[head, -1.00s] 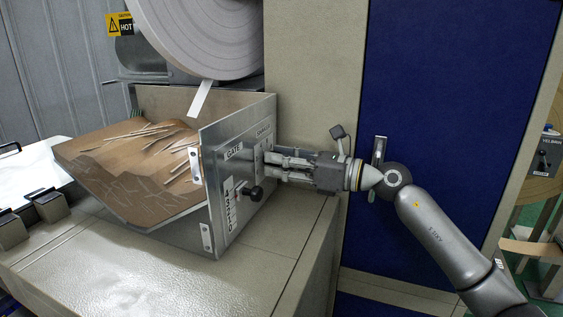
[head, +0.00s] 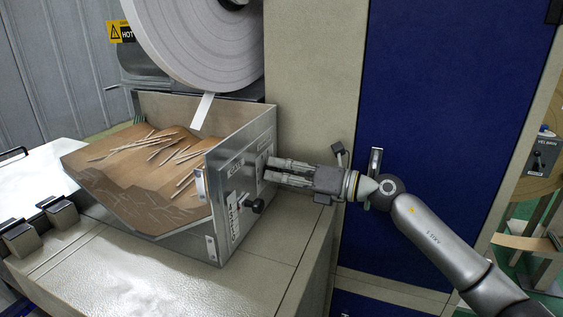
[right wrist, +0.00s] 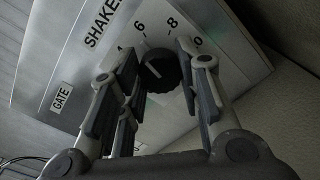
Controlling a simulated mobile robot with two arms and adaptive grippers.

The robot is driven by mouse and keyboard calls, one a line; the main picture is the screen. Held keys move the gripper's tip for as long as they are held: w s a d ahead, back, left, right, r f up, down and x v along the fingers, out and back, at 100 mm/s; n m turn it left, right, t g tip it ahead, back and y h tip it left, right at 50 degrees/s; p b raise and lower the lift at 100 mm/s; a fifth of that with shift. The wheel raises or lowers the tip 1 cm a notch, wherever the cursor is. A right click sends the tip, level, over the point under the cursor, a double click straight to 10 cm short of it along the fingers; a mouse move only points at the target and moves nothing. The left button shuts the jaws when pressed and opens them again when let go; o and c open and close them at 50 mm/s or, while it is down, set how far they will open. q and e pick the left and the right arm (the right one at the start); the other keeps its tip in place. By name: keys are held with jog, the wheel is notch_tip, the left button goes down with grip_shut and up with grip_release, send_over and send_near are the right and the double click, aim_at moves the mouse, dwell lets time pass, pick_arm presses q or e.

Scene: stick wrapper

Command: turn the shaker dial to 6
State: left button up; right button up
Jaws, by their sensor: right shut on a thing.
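The shaker dial is a round black knob (right wrist: 160,70) on a pale panel in the right wrist view. Printed numbers, including 6 and 8, curve around it, with the word SHAKER beside them. A light mark shows on the knob's upper side; I cannot read its exact setting. My right gripper (head: 272,170) reaches the metal side plate (head: 226,215) from the right in the head view. Its fingers (right wrist: 160,88) flank the knob and are shut on it. In the head view the fingers hide the dial. My left gripper is not in view.
A black-knobbed lever (head: 257,206) sticks out of the same plate, below my right fingers. A hopper of sticks (head: 165,150) lies left of the plate. A large white paper roll (head: 200,40) hangs above. A blue cabinet door (head: 455,130) stands behind my arm.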

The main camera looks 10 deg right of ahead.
jog(key=shift+m+p, duration=0.9)
jog(key=shift+m, duration=0.1)
jog(key=o, duration=1.1)
jog(key=shift+c, duration=0.2)
